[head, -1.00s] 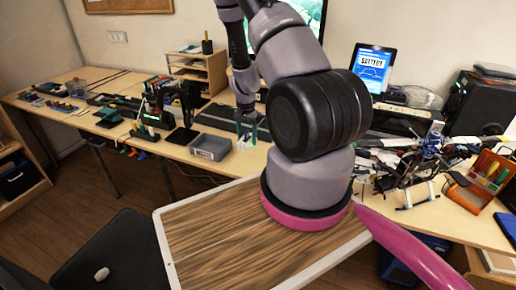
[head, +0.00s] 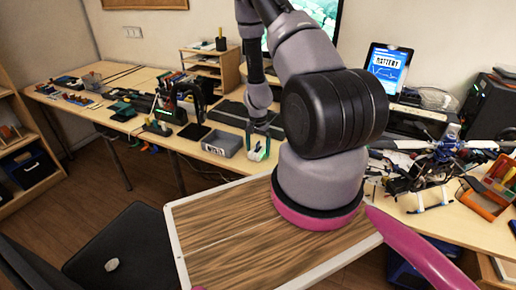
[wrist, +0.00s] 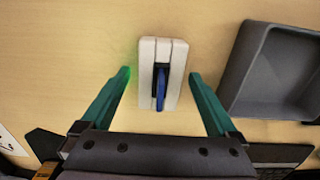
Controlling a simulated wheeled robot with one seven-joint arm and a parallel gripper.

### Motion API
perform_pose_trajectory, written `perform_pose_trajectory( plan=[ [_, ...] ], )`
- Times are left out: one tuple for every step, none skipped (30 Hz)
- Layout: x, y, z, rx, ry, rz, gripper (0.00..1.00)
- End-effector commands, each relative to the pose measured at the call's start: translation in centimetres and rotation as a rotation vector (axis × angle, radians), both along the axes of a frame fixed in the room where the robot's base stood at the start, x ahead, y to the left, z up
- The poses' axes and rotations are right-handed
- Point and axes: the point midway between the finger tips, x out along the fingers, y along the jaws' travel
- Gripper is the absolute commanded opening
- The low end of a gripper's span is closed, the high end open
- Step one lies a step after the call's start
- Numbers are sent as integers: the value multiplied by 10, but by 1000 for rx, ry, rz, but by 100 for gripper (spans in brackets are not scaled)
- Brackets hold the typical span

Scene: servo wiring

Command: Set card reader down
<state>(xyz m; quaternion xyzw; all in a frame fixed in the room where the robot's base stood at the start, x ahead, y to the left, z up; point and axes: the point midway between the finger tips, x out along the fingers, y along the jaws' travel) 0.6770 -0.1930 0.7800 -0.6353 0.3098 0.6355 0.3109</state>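The card reader (wrist: 146,72) is a small white block with a dark slot and a blue card standing in it. In the wrist view it rests on the wooden desk, between the two green fingers of my gripper (wrist: 160,75). The fingers are spread, with a strip of bare desk showing on each side of the reader, so neither touches it. In the head view the reader (head: 257,155) is a small white shape on the desk, beneath my gripper (head: 259,143), just right of a grey tray.
The grey open tray (head: 222,144) stands close beside the reader; in the wrist view its wall (wrist: 240,70) is near the right finger. A black keyboard (head: 232,113) lies behind. A tablet reading "BATTERY" (head: 388,66) and a small helicopter model (head: 430,172) are to the right.

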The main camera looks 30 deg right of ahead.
Motion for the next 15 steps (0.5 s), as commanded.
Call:
perform_pose_trajectory(
  plan=[
    [0, 0, 0, 0, 0, 0, 94],
    [0, 0, 0, 0, 0, 0, 94],
    [0, 0, 0, 0, 0, 0, 94],
    [0, 0, 0, 0, 0, 0, 94],
    [0, 0, 0, 0, 0, 0, 94],
    [0, 0, 0, 0, 0, 0, 94],
    [0, 0, 0, 0, 0, 0, 94],
    [0, 0, 1, 0, 0, 1, 94],
    [0, 0, 2, -1, -1, 1, 94],
    [0, 0, 3, -1, -1, 1, 94],
    [1, 0, 6, -2, -1, 2, 94],
    [1, 0, 10, -2, -2, 2, 94],
    [1, 0, 14, -2, -3, 2, 94],
    [2, 0, 19, -1, -3, 3, 94],
    [1, 0, 26, -3, -3, 4, 94]
  ],
)
